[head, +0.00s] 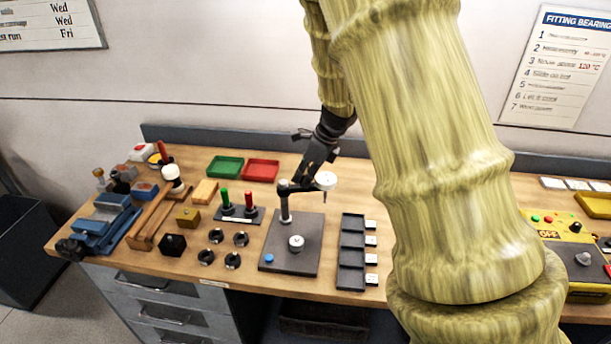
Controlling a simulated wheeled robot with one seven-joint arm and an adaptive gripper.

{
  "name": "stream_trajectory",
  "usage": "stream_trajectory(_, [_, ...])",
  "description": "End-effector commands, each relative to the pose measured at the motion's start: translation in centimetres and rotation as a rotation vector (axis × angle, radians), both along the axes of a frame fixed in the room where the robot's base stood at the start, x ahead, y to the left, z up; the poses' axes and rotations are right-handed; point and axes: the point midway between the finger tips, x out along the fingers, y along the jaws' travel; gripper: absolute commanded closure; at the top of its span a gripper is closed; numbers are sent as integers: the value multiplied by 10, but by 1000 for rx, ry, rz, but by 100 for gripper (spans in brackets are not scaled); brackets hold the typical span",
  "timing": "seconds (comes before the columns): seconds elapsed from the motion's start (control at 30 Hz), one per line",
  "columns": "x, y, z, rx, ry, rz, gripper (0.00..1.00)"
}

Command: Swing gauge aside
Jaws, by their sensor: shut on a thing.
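The gauge (326,180) has a round white dial on a black horizontal arm. Its arm joins an upright post (285,204) on a dark grey base plate (305,258) on the bench. My gripper (306,182) comes down from behind and is shut on the gauge's arm, between the post and the dial. The fingertips are small and dark here, so the exact contact is hard to see. A white round piece (296,242) sits on the plate below, and a blue button-like piece (269,258) is at its front left corner.
A black compartment tray (351,265) stands right of the plate. A rack with green and red handles (239,214) and several black rings (241,238) are to its left. Green (225,166) and red (261,169) trays lie behind. My arm hides the bench's right-centre.

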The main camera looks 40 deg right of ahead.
Motion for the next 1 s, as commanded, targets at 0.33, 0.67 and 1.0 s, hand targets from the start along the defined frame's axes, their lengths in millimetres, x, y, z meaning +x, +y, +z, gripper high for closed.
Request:
stream_trajectory(0.33, [5,0,5,-3,-11,3,100])
stream_trajectory(0.67, [2,-1,3,-2,-6,-1,67])
stream_trajectory(1.0, [-7,-9,35,-4,-7,1,67])
